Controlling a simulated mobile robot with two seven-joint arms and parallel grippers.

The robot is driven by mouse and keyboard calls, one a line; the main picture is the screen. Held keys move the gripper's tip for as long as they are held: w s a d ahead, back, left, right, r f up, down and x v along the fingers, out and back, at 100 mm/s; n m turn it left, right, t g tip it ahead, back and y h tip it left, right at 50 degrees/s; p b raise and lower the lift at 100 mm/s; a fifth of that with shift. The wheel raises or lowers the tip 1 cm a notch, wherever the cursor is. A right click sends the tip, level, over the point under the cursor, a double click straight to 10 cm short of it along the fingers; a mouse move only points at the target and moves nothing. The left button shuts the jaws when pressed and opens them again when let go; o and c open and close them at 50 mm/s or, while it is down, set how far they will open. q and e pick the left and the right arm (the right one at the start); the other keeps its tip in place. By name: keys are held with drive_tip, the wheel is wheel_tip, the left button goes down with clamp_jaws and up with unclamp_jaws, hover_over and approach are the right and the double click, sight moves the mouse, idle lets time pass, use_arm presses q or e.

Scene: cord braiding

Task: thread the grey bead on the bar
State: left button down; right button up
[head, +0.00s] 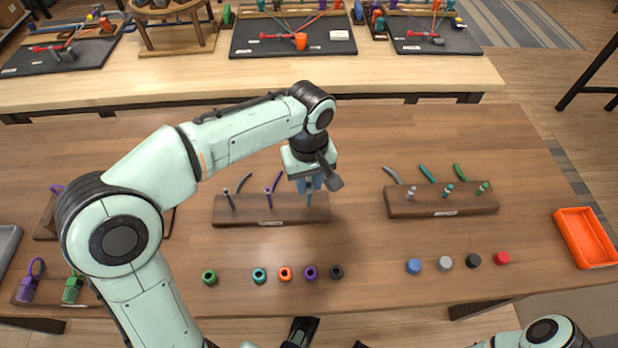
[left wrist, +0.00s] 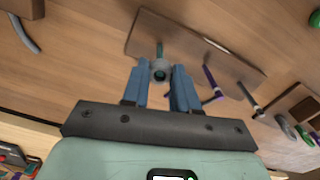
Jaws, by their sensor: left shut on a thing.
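My left gripper (head: 309,184) is above the right end of the left wooden rack (head: 240,211), with its blue fingers pointing down. In the left wrist view, the fingers (left wrist: 161,88) are shut on a small grey bead (left wrist: 159,67) with a round hole. A teal bar (left wrist: 159,48) of the rack lines up with the bead and meets it there. Teal shows in the hole, but I cannot tell how far the bar goes in. The bar also shows below the fingers in the head view (head: 308,200). The bead is hidden in the head view.
A purple bar (head: 268,198) and a grey bar (head: 229,199) stand on the same rack. A second rack (head: 440,201) stands to the right. Several beads, one orange (head: 285,274), and several discs, one red (head: 502,258), lie in front. An orange tray (head: 585,238) is far right.

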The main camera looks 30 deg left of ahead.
use_arm(q)
drive_tip(key=shift+f+b, duration=0.35)
drive_tip(key=shift+f, duration=0.2)
idle(0.4)
drive_tip(key=shift+c, duration=2.4)
unclamp_jaws()
drive_tip(key=shift+r, duration=0.1)
wheel_tip(320, 180, up, 6)
drive_tip(key=p, duration=0.5)
drive_tip(key=shift+p, duration=0.3)
